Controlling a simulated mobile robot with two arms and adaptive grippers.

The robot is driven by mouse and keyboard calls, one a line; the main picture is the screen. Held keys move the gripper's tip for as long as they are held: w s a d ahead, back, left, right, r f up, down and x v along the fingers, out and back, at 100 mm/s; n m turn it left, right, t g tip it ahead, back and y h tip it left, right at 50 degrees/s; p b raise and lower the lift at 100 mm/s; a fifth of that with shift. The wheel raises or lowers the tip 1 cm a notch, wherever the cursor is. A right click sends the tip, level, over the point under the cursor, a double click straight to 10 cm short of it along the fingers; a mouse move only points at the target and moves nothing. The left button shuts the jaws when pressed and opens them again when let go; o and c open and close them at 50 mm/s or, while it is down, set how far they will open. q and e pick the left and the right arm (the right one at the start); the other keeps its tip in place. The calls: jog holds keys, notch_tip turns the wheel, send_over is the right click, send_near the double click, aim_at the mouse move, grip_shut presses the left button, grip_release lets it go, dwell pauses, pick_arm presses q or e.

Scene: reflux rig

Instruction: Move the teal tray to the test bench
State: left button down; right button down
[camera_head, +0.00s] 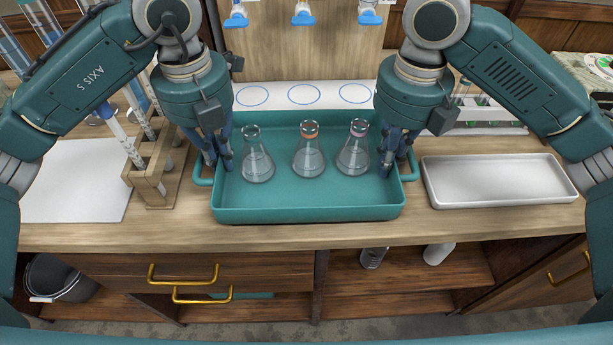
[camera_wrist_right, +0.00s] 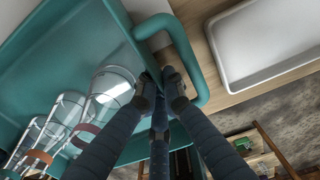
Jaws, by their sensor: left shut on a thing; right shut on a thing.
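The teal tray (camera_head: 305,213) lies on the wooden bench in the head view, with a handle at each short side. Three clear conical flasks stand upright in it: the left flask (camera_head: 257,163), the middle flask (camera_head: 309,158) and the right flask (camera_head: 353,156). My left gripper (camera_head: 218,160) is shut at the tray's left side by its handle. My right gripper (camera_head: 391,163) is shut at the right side. In the right wrist view its fingers (camera_wrist_right: 160,95) close on the tray's rim beside the right handle (camera_wrist_right: 187,55). The exact left contact is partly hidden.
A white tray (camera_head: 500,182) lies close to the right. A wooden rack (camera_head: 152,180) with glass tubes stands close to the left, beside a white sheet (camera_head: 75,182). Behind the tray is a white strip with blue circles (camera_head: 304,94). Drawers and shelves are below the bench edge.

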pick_arm(q)
jog(key=shift+s+a+f, duration=0.1)
jog(key=shift+f, duration=0.45)
pick_arm(e)
jog(key=shift+f, duration=0.2)
pick_arm(q)
jog(key=c, duration=1.9)
grip_release()
pick_arm(e)
jog(key=c, duration=1.9)
grip_release()
pick_arm(q)
jog(key=shift+r, duration=0.45)
pick_arm(e)
jog(key=shift+a, duration=0.1)
jog(key=shift+w+f, duration=0.1)
pick_arm(q)
notch_tip(320, 180, up, 8)
pick_arm(e)
notch_tip(320, 180, up, 12)
pick_arm(q)
jog(key=shift+f, duration=0.1)
pick_arm(e)
jog(key=shift+w, duration=0.1)
